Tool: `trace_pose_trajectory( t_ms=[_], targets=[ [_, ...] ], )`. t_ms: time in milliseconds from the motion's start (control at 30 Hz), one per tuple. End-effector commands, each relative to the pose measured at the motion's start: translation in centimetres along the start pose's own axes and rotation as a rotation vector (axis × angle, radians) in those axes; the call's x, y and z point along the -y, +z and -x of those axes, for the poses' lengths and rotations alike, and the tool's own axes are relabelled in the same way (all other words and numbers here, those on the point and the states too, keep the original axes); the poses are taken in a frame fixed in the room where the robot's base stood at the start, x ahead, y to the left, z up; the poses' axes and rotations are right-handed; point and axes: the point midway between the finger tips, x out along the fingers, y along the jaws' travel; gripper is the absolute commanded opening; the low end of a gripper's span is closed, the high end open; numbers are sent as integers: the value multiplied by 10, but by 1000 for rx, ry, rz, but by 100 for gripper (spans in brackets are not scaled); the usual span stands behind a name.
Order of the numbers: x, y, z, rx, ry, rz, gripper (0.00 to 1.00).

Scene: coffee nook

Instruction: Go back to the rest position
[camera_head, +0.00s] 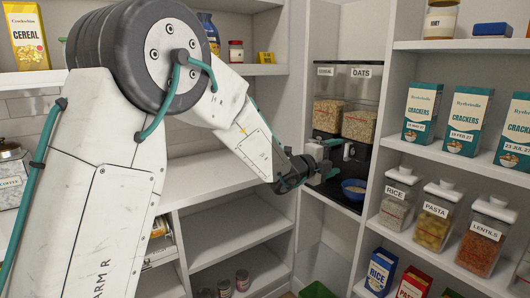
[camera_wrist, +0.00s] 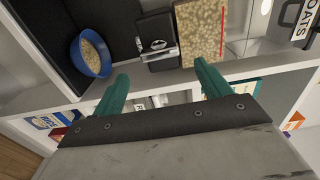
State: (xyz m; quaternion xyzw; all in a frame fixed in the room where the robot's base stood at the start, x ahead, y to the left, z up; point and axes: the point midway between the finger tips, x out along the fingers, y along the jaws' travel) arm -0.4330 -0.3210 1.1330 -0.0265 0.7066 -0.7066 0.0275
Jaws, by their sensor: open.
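My gripper (camera_head: 292,176) is at the end of my arm, which reaches across the head view toward the dispenser corner. In the wrist view my gripper (camera_wrist: 160,84) shows two green fingers spread apart with nothing between them. Beyond the fingers are the dispenser's dark outlet (camera_wrist: 157,45) and a blue bowl (camera_wrist: 92,55) holding pale cereal or oats. In the head view the bowl (camera_head: 354,189) stands on the black base below the dispensers. The fingertips look apart from the bowl; how near they are to the dispenser is hard to tell.
Cereal (camera_head: 327,115) and oats (camera_head: 360,124) dispensers stand in the corner niche. Right shelves hold cracker boxes (camera_head: 421,113) and jars of rice (camera_head: 397,197), pasta (camera_head: 434,217) and lentils (camera_head: 485,238). A yellow cereal box (camera_head: 27,36) is at upper left. The middle shelf (camera_head: 205,178) has bare room.

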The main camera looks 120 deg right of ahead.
Motion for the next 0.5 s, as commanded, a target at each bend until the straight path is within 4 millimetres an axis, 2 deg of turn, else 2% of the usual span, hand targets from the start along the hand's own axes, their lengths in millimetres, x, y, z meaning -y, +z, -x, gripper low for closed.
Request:
trace_pose_trajectory(
  t_ms=[100, 200, 500],
  targets=[
    [0, 1, 13, 1, -1, 0, 76],
    [0, 0, 18, 1, -1, 0, 76],
    [0, 0, 18, 0, 0, 0, 76]
  ],
)
